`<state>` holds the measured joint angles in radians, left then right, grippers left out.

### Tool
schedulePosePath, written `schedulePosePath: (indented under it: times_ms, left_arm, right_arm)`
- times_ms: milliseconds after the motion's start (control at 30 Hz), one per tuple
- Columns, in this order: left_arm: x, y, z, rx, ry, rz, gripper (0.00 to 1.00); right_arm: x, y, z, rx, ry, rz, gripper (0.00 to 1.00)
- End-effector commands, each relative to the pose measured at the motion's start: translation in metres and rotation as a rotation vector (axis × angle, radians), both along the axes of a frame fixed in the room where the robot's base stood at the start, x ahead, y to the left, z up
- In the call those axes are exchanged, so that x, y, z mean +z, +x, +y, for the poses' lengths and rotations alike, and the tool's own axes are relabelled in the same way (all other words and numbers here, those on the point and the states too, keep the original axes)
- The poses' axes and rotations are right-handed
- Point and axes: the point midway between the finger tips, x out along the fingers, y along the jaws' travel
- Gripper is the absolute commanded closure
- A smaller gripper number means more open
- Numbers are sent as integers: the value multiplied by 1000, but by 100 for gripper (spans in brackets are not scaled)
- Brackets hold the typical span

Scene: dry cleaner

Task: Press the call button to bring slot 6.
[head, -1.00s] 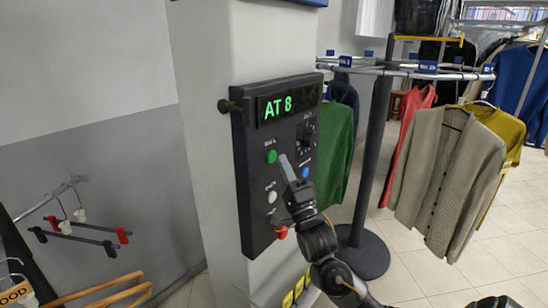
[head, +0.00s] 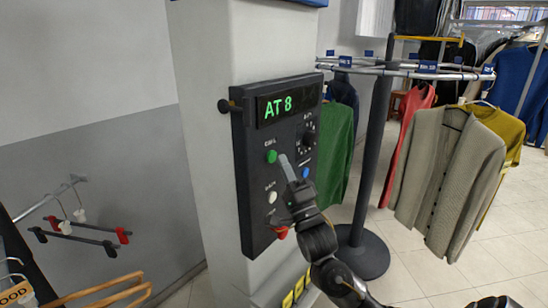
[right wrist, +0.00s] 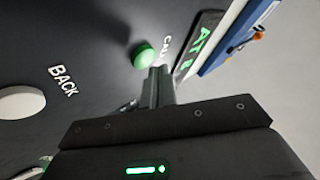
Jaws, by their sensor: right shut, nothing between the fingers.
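A black control panel (head: 240,180) is fixed to a pale pillar. Its display (head: 288,102) reads "AT 8" in green. The green call button (head: 271,157) sits below the display at the left. A dial (head: 308,139) is to its right. My right gripper (head: 284,160) is shut and empty, its fingertips just right of the green button. In the right wrist view the shut fingertips (right wrist: 158,72) are close beside the green button (right wrist: 143,55); I cannot tell whether they touch it. My left gripper is not in view.
A white button (head: 272,197) marked BACK, a blue button (head: 305,173) and a red control (head: 282,233) are lower on the panel. A rail with hanging garments (head: 450,180) stands at the right. Hangers (head: 75,233) are on a wall hook at the left.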

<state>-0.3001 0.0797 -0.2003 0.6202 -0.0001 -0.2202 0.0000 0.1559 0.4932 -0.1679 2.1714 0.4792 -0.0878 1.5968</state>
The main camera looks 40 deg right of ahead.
Motion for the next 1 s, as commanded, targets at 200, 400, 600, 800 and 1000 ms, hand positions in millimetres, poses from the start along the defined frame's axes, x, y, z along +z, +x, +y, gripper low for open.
schedulePosePath:
  times_ms: [200, 400, 600, 800, 1000]
  left_arm:
    - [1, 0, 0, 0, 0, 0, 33]
    - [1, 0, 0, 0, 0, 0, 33]
    - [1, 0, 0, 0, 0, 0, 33]
    - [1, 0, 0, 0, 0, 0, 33]
    - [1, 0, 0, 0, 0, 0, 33]
  right_arm:
    - [1, 3, 1, 0, 1, -1, 100]
    - [0, 7, 2, -1, 1, 0, 100]
    - [0, 7, 2, 0, 0, 0, 100]
    - [0, 8, 3, 0, 0, 0, 100]
    - [0, 10, 3, 0, 0, 0, 100]
